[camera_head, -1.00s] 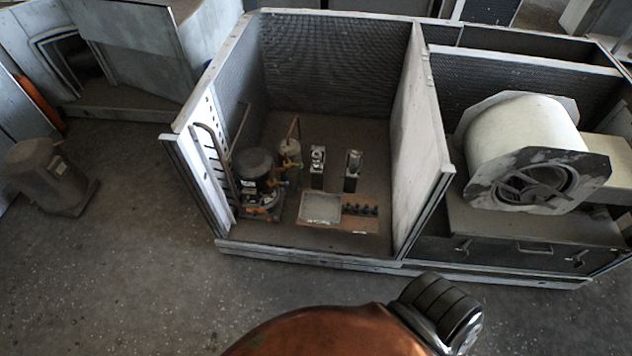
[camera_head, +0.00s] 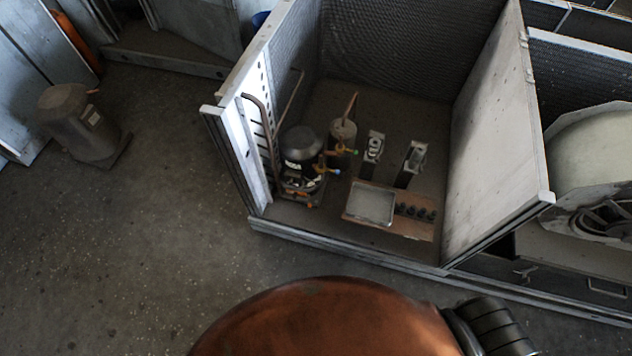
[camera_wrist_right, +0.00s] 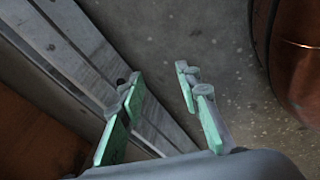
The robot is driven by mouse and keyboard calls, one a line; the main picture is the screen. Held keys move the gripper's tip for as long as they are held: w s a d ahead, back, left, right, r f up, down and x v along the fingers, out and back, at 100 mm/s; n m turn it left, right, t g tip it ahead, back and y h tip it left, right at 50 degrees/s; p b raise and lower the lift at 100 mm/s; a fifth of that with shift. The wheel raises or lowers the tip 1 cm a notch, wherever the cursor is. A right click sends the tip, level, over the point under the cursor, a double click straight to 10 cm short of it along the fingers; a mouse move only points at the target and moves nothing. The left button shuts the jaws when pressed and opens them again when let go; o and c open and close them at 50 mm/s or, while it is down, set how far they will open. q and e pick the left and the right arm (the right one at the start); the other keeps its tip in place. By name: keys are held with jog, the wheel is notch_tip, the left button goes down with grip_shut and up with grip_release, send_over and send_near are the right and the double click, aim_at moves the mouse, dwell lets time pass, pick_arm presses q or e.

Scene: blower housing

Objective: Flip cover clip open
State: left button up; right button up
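The blower housing (camera_head: 582,240) is at the right edge of the head view, below the pale round blower (camera_head: 598,160). A small metal clip (camera_head: 524,272) is on its front face, beside a handle (camera_head: 606,288). The clip is too small to tell whether it is open or shut. My right gripper (camera_wrist_right: 160,82) shows in the right wrist view with its green-padded fingers apart and nothing between them. It is over the floor beside a grey metal frame edge (camera_wrist_right: 85,50). No clip shows in the wrist view. My left gripper is out of view.
An open metal bay holds a dark compressor (camera_head: 302,145), a copper-topped canister (camera_head: 343,132), two small upright parts and a board with a square plate (camera_head: 371,203). A panel (camera_head: 495,150) divides it from the blower side.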

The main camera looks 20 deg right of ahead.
jog(key=w+a+r+n+t+b, duration=0.1)
jog(key=w+a+n+b, duration=0.1)
jog(key=w, duration=0.5)
jog(key=w+a+r+n+t+b, duration=0.1)
jog(key=w+r+n+t+b, duration=0.1)
jog(key=w, duration=0.6)
pick_arm(q)
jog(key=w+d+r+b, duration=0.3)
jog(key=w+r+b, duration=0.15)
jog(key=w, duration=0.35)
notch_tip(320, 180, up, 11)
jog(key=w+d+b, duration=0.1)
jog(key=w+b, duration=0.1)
jog(key=b, duration=0.6)
pick_arm(e)
jog(key=n+t+h, duration=0.1)
jog(key=n+t, duration=0.7)
jog(key=n, duration=0.3)
send_near(317, 182)
jog(key=w+f, duration=0.2)
jog(key=w, duration=0.1)
jog(key=x, duration=0.3)
jog(key=b+x, duration=0.1)
jog(key=x, duration=0.3)
jog(key=shift+d+r, duration=0.2)
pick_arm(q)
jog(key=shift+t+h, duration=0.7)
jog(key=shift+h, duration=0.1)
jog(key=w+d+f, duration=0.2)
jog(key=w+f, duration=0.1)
